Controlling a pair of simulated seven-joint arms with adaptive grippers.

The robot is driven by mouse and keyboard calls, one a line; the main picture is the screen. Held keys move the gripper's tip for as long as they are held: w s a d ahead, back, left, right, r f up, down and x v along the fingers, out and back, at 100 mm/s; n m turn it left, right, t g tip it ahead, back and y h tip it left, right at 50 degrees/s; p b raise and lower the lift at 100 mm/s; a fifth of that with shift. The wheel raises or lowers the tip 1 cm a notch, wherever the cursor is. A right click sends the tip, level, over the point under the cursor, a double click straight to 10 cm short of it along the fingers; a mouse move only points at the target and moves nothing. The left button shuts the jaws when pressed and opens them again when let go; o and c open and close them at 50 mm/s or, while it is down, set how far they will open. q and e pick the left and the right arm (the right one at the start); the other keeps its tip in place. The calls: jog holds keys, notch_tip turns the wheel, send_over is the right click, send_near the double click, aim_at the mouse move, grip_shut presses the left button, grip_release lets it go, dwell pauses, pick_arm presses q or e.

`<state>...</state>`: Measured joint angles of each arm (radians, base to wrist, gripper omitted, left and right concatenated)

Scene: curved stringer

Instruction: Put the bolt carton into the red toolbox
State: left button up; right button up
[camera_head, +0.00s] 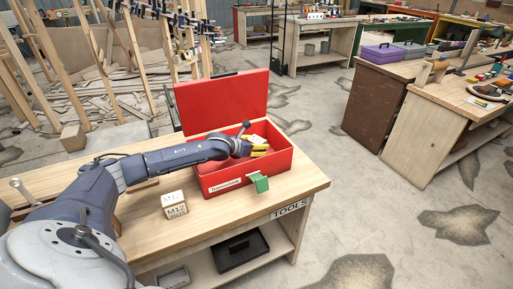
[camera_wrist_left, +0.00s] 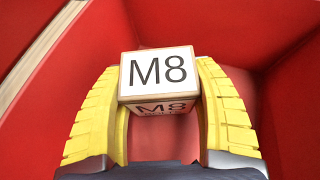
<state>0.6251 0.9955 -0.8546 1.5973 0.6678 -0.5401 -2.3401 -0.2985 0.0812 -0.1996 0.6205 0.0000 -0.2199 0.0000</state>
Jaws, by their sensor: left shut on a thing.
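The red toolbox (camera_head: 236,180) stands on the wooden bench with its lid up. My left gripper (camera_head: 260,147) reaches over the toolbox opening from the left. Its yellow fingers are shut on a small carton marked M8 (camera_wrist_left: 158,72), gripped by its two sides. Red walls (camera_wrist_left: 232,28) surround the carton in the left wrist view. In the head view the fingers partly hide the carton (camera_head: 257,139), and I cannot tell whether it touches the toolbox floor. Another carton marked M12 (camera_head: 174,205) sits on the bench left of the toolbox. My right gripper is not in view.
A green piece (camera_head: 260,183) sits at the toolbox's front wall. Other benches stand at the right and back.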

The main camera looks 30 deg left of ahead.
pick_arm(q)
jog(key=shift+f, duration=0.35)
jog(key=shift+f, duration=0.2)
jog(key=o, duration=1.5)
jog(key=shift+c, duration=0.2)
jog(key=shift+r, duration=0.2)
jog(key=v, duration=1.2)
jog(key=shift+d, duration=0.1)
